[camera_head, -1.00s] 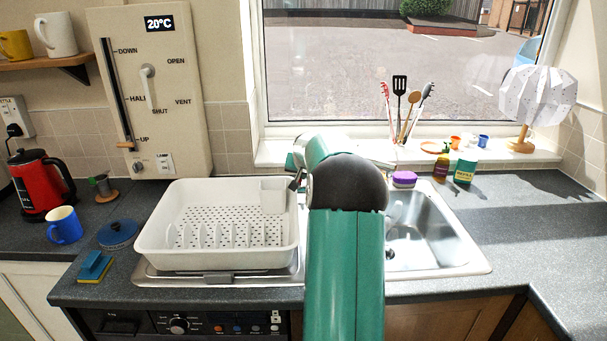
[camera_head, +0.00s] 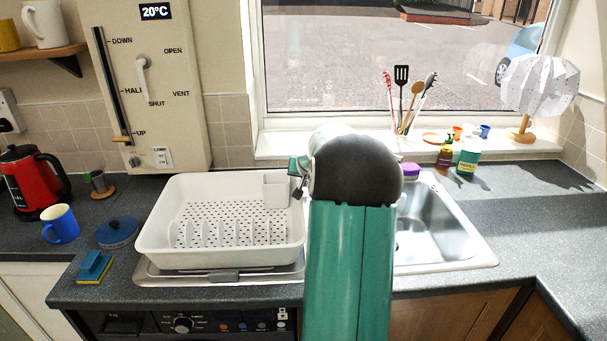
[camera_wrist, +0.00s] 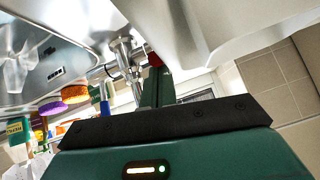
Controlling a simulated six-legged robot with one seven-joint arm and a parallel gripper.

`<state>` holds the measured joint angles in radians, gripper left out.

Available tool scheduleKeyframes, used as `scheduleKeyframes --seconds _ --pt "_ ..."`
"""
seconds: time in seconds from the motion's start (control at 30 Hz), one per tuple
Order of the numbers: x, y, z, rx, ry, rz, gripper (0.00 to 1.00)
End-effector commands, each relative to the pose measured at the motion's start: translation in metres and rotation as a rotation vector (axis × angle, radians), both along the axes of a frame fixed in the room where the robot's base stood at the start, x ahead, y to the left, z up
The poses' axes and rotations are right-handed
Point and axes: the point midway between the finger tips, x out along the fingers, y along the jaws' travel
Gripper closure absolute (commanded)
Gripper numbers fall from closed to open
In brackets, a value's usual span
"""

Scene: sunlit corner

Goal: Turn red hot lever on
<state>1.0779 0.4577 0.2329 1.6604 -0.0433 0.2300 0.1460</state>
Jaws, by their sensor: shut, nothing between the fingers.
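The metal tap (camera_wrist: 124,58) shows in the wrist view at the sink, tilted in the picture. A small red part (camera_wrist: 154,59), which looks like the red hot lever, is just right of it, partly hidden. A blue part (camera_wrist: 104,98), perhaps the other lever, is lower left. My gripper (camera_wrist: 158,76) shows as a green shape beyond the black bar at the bottom; it is shut and empty, with its end close to the red part. I cannot tell whether they touch. In the head view my arm hides the tap and red lever.
The sink basin (camera_head: 443,220) lies right of my arm, the white dish rack (camera_head: 155,250) left. Behind the sink are a purple sponge (camera_head: 410,169), small bottles and a pot of utensils. The right counter (camera_head: 530,215) is mostly clear.

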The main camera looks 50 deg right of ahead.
Motion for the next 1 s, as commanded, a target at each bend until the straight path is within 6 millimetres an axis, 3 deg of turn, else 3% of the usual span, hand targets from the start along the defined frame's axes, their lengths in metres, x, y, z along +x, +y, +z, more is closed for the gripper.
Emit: scheduleKeyframes --seconds 0.27,0.7,1.0 --pt "-0.013 0.011 0.017 -0.002 -0.002 -0.002 1.00" --pt "-0.057 0.055 0.078 -0.003 -0.002 -0.003 1.00" --pt "-0.068 0.069 0.096 0.003 0.001 0.001 1.00"
